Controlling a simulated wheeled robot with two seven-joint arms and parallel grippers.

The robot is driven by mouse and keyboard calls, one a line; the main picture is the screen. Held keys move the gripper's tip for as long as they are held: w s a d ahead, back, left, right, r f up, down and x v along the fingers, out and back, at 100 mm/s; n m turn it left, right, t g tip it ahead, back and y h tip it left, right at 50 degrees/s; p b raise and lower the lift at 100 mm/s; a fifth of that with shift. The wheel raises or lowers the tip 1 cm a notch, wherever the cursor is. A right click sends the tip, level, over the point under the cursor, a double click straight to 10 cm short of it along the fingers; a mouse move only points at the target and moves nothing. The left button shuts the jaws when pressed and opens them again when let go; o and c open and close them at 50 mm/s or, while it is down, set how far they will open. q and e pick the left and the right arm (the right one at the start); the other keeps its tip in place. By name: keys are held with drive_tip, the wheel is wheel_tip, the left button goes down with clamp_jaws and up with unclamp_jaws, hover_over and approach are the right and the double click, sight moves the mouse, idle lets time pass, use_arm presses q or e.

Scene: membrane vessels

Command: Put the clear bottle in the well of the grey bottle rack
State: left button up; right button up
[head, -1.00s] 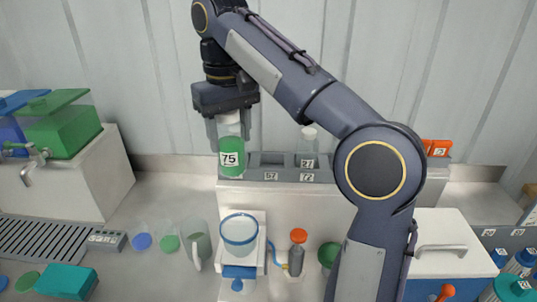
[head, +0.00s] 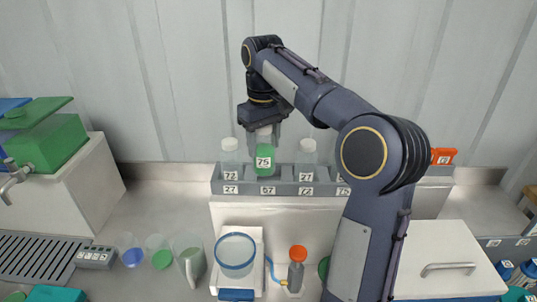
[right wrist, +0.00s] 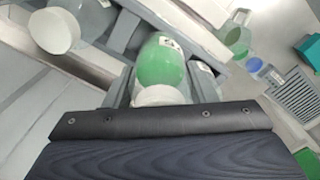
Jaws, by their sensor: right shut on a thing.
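A clear bottle with green contents, a white cap and the label 75 (head: 265,161) is upright in my right gripper (head: 263,135), which is shut around its top. The bottle is at the grey bottle rack (head: 289,190), over the part marked 67, between two other bottles. Its base meets the rack's top in the picture; I cannot tell whether it is inside the well. In the right wrist view the green bottle (right wrist: 161,63) sits between the fingers. My left gripper is not in view.
A white-capped bottle (head: 230,152) stands left of the held one and another (head: 307,154) stands right. The rack is on a white ledge (head: 290,220). A pitcher (head: 190,257), a blue-rimmed bowl (head: 236,252) and an orange-capped bottle (head: 297,265) stand in front.

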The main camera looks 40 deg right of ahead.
sight(268, 155)
drive_tip(key=shift+w+d+f, duration=0.1)
drive_tip(key=shift+d+f, duration=0.4)
drive_tip(key=shift+f, duration=0.1)
drive_tip(key=f, duration=0.1)
drive_tip(key=f+p, duration=0.1)
drive_tip(key=f, duration=0.1)
drive_tip(key=shift+d, duration=0.4)
drive_tip(key=shift+f, duration=0.5)
drive_tip(key=shift+w+f, duration=0.1)
drive_tip(key=o, duration=1.2)
drive_tip(key=shift+r, duration=0.2)
wheel_tip(268, 155, up, 11)
drive_tip(key=shift+f, duration=0.2)
drive_tip(key=shift+a+r, duration=0.1)
drive_tip(key=shift+r, duration=0.55)
